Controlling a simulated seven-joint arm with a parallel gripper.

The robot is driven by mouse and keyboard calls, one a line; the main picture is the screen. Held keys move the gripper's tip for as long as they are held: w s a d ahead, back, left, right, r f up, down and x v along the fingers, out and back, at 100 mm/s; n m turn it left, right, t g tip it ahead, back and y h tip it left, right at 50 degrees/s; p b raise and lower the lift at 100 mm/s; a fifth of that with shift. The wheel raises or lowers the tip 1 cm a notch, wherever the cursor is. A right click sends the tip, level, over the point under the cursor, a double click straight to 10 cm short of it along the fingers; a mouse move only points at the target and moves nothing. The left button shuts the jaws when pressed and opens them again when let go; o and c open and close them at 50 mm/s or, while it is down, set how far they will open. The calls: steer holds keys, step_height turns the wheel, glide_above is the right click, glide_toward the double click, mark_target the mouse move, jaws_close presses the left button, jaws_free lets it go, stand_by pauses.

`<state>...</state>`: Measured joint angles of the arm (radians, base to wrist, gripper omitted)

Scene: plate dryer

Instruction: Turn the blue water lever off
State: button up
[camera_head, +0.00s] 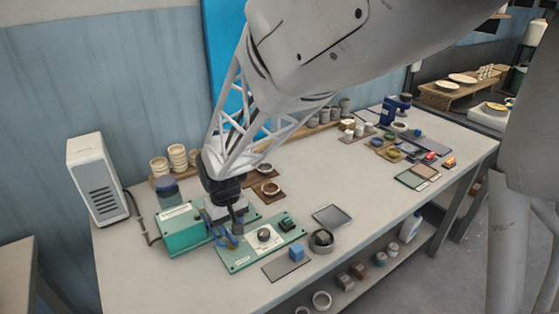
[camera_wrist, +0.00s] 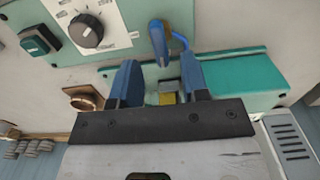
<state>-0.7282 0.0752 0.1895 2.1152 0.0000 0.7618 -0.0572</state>
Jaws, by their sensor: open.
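The blue water lever (camera_wrist: 160,40) shows in the wrist view on the panel, just beyond my fingertips, with a thin curved blue piece running from it toward my right finger. In the head view the blue lever (camera_head: 221,237) is at the left end of the green panel (camera_head: 240,262), partly hidden by my gripper. My gripper (camera_wrist: 160,70) is open, its two dark blue fingers apart on either side of the lever's line. I cannot tell whether a finger touches the lever. In the head view my gripper (camera_head: 237,226) is low over the panel.
The panel also carries a black dial (camera_wrist: 87,31) and a green-framed switch (camera_wrist: 40,40). A teal box (camera_head: 183,232) stands close to the left of my gripper. The table's front left is clear.

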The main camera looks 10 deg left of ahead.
mark_target(232, 239)
steer(key=shift+f, duration=1.75)
jaws_close()
